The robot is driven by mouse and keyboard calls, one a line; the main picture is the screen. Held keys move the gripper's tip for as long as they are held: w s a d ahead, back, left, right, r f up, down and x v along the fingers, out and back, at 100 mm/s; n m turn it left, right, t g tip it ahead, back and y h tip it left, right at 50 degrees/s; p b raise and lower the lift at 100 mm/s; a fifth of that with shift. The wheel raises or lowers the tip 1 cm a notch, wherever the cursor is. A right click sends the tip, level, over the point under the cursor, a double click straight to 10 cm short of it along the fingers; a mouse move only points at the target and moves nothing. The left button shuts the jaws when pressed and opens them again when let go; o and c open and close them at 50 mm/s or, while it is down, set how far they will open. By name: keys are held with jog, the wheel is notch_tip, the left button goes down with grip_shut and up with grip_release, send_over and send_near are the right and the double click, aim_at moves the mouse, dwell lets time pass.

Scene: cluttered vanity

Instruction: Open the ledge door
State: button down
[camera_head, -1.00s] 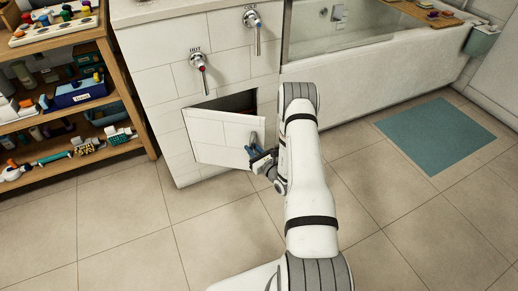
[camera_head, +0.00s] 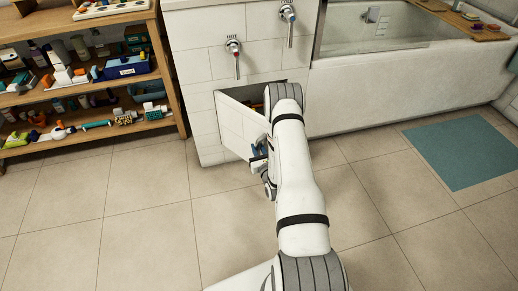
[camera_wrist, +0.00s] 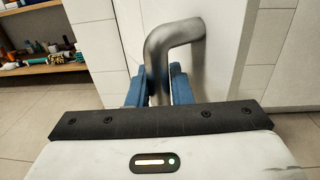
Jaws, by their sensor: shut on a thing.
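The ledge door (camera_head: 240,122) is a white tiled panel low in the tiled ledge, hinged at its left side. It stands part-way open, its right edge swung out toward me, with a dark gap behind its top edge. My gripper (camera_head: 260,158) is at the door's free edge, partly hidden by my arm. In the wrist view, the blue fingers of my gripper (camera_wrist: 160,88) are closed around the bent metal door handle (camera_wrist: 172,42), which is fixed to the white door face (camera_wrist: 223,50).
A hot tap lever (camera_head: 235,58) and another tap lever (camera_head: 288,20) stick out above the door. A wooden shelf (camera_head: 168,75) with bottles and brushes stands to the left. The bathtub (camera_head: 390,85) and a teal mat (camera_head: 460,150) are at right. The tiled floor (camera_head: 145,215) in front is clear.

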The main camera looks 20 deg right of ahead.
jog(key=shift+w+d+r, duration=0.1)
jog(key=shift+w+r, duration=0.1)
jog(key=c, duration=1.6)
grip_release()
jog(key=shift+c, duration=0.2)
jog(key=shift+o, duration=1.4)
jog(key=shift+s+d+f, duration=0.1)
jog(key=shift+s+d, duration=0.05)
jog(key=shift+s, duration=0.05)
jog(key=s+p, duration=0.2)
jog(key=s, duration=0.5)
jog(key=shift+s+a, duration=0.35)
jog(key=shift+s, duration=0.05)
jog(key=shift+c, duration=0.5)
